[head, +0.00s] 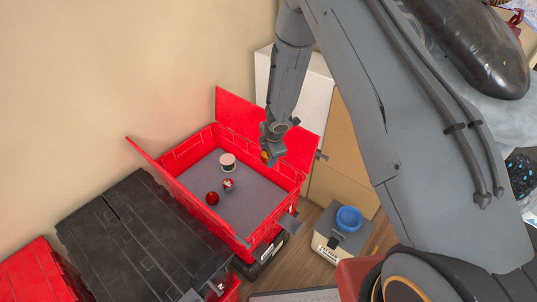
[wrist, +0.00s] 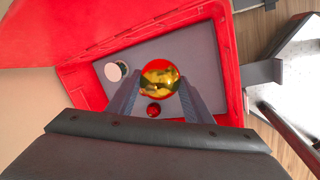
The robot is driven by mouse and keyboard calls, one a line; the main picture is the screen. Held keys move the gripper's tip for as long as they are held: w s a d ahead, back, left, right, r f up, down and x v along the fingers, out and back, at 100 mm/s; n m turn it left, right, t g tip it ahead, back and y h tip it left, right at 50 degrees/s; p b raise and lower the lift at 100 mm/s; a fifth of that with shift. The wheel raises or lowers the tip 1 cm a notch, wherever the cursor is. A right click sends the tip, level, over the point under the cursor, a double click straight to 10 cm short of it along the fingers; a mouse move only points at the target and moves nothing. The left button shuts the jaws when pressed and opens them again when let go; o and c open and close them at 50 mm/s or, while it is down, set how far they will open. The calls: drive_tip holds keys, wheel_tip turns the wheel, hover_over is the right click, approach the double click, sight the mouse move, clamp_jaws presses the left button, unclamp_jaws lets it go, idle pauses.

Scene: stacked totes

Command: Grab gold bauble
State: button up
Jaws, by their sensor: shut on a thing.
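The gold bauble (wrist: 159,78) is shiny and round, and sits between the two fingertips of my gripper (wrist: 159,84) in the wrist view. My gripper is shut on it. In the head view my gripper (head: 266,150) is over the back right part of the open red tote (head: 222,242), and only a small gold-orange bit of the bauble (head: 264,156) shows. The bauble appears held above the tote's grey floor.
Inside the tote are a red ball (head: 212,198), a red-and-white ball (head: 228,184) and a white-topped cylinder (head: 228,160). Its red lid flaps stand open.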

sight(267, 151)
drive_tip(key=shift+r+p, duration=1.85)
drive_tip(key=shift+p, duration=0.85)
